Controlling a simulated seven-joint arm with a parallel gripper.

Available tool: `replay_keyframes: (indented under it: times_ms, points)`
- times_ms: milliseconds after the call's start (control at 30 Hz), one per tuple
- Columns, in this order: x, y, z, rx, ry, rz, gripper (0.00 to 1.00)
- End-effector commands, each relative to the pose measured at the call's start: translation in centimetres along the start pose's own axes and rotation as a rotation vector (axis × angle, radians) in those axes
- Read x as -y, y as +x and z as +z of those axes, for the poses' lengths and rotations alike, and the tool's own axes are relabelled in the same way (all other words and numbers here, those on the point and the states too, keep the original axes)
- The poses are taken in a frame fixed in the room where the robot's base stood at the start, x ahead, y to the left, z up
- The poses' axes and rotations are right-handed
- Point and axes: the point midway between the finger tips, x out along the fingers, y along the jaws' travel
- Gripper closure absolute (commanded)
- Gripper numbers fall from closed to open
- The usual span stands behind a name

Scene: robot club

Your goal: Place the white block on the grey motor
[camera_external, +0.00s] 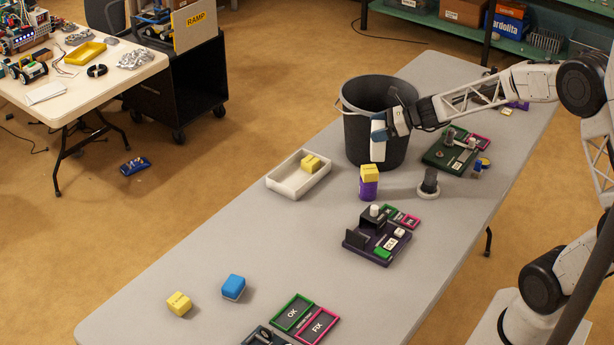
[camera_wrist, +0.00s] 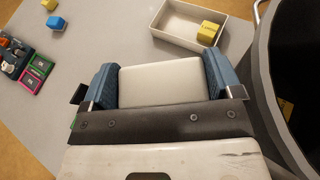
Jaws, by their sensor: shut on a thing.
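My gripper (camera_external: 383,128) is shut on the white block (camera_wrist: 160,82), between its two blue finger pads. In the external view the white block (camera_external: 378,150) hangs in the air, seen against the black bucket. A dark grey cylinder on a pale round base (camera_external: 429,182), which looks like the grey motor, stands upright on the table, right of and lower in the picture than the block. The block is apart from it. Another grey cylinder (camera_external: 449,138) stands on a green board. I cannot make out the grey motor in the wrist view.
The black bucket (camera_external: 358,135) is tall and close to my gripper. A yellow block (camera_external: 370,172) sits on a purple cylinder (camera_external: 368,190) below. A white tray (camera_external: 288,189) holds another yellow block. A purple board (camera_external: 352,240) lies nearby. The table's middle left is clear.

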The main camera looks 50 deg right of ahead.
Motion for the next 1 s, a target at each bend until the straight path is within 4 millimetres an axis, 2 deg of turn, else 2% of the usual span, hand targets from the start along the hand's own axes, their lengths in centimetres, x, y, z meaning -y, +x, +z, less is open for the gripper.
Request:
replay_keyframes:
  times_ms: [367, 700, 1000]
  points:
    - [-2.0, -7.0, -2.9, 0.004, -0.051, 0.126, 0.42]
    - [-5.5, -14.2, -6.0, 0.008, -0.087, 0.222, 0.42]
    - [-8.3, -19.5, -9.0, 0.010, -0.092, 0.238, 0.42]
